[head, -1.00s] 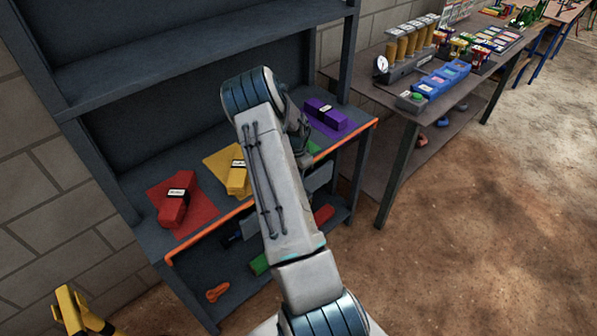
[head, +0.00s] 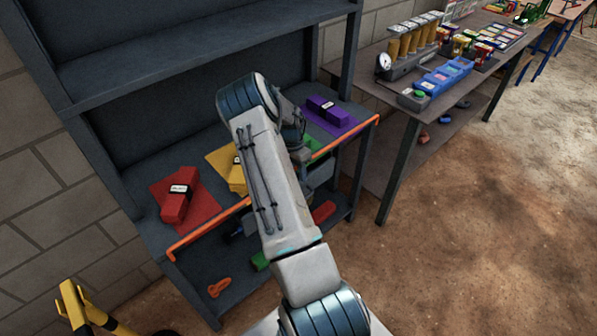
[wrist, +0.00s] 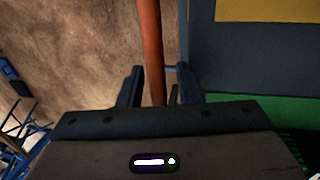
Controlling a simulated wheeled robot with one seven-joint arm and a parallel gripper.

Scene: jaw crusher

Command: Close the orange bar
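The orange bar (head: 210,229) runs along the front edge of the shelf unit's work surface in the head view. My arm hides its middle. In the wrist view the bar (wrist: 152,50) comes down from the top, between the two dark fingers of my gripper (wrist: 160,78). The fingers are apart, with a gap on both sides of the bar, so the gripper is open and not clamped on it. In the head view my arm hides the fingers.
On the surface behind the bar lie a red block (head: 180,196), a yellow block (head: 237,180) and a purple block (head: 327,110). A long table (head: 384,92) with gauges and bins stands to the right. Yellow equipment (head: 78,308) is at the lower left. The floor at right is clear.

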